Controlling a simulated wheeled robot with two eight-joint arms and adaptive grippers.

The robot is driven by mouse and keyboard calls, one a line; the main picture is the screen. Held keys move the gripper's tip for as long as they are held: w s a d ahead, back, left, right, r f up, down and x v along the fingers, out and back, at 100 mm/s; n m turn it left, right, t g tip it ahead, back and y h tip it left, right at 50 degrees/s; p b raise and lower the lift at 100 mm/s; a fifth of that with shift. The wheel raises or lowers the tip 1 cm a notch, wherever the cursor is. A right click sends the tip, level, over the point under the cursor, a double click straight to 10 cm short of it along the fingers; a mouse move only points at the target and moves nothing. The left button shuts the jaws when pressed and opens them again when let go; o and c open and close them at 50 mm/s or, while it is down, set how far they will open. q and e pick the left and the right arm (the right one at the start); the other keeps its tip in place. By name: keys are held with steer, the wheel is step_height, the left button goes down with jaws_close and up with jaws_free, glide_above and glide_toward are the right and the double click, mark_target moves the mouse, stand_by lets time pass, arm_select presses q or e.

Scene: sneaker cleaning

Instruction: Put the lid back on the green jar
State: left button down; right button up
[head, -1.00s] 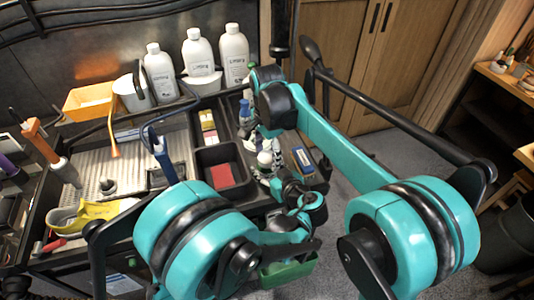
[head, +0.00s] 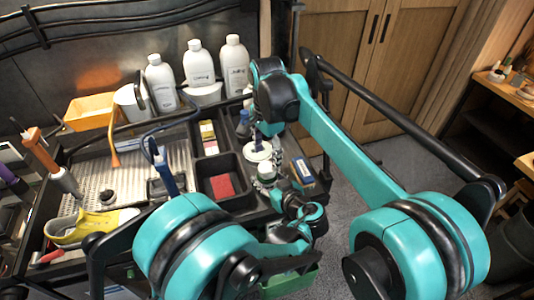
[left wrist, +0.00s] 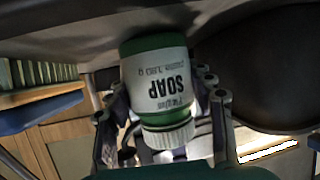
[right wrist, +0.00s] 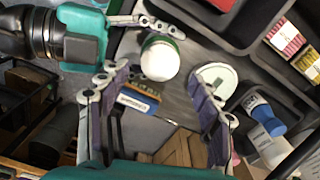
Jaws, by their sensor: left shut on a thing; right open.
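The green jar (left wrist: 157,70), with a white SOAP label, is held by my left gripper (left wrist: 165,115), whose fingers sit either side of it. In the right wrist view the jar's white top (right wrist: 160,60) faces the camera, and it also shows in the head view (head: 266,172). A round white disc with a green edge, apparently the lid (right wrist: 214,78), lies on the dark tray beside the jar; it also shows in the head view (head: 257,151). My right gripper (right wrist: 158,85) is open and empty above them, one finger partly overlapping the lid's edge.
A blue-capped bottle (right wrist: 262,112) stands close to the lid. A blue box (head: 303,172) is on the tray's right side. A bin with a red block (head: 222,186) lies left of the jar. White bottles (head: 199,63) stand at the back.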

mark_target(267, 168)
steer(key=n, duration=0.2)
steer(key=r+n, duration=0.1)
steer(key=n, duration=0.2)
steer(key=shift+n, duration=0.3)
steer(key=n, duration=0.2)
steer(key=r+n, duration=0.1)
steer(key=n, duration=0.1)
steer(key=shift+n, duration=0.4)
steer(key=n, duration=0.4)
steer(key=shift+r, duration=0.3)
steer(key=n, duration=0.5)
steer(key=shift+r, duration=0.4)
steer(key=shift+f, duration=4)
steer(key=c, duration=1.2)
